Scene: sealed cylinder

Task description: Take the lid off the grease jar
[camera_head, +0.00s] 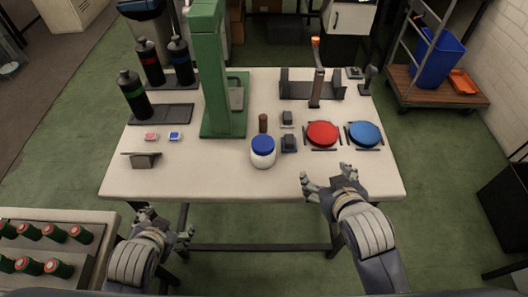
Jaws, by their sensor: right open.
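The grease jar (263,157) is a white, rounded jar standing upright near the front middle of the table. Its blue lid (263,144) sits on top of it. My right gripper (326,180) is over the table's front edge, to the right of the jar and apart from it, open and empty. My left gripper (166,230) is in front of the table, low and left of the jar, apart from it. Its fingers are small and dark here, and I cannot tell whether they are open or shut.
A green press (208,70) stands behind and left of the jar. A brown cylinder (263,123) and small dark blocks (289,143) stand close by. Red (322,133) and blue (365,133) discs lie right. Black bottles (133,95) stand left. The table's front strip (215,182) is clear.

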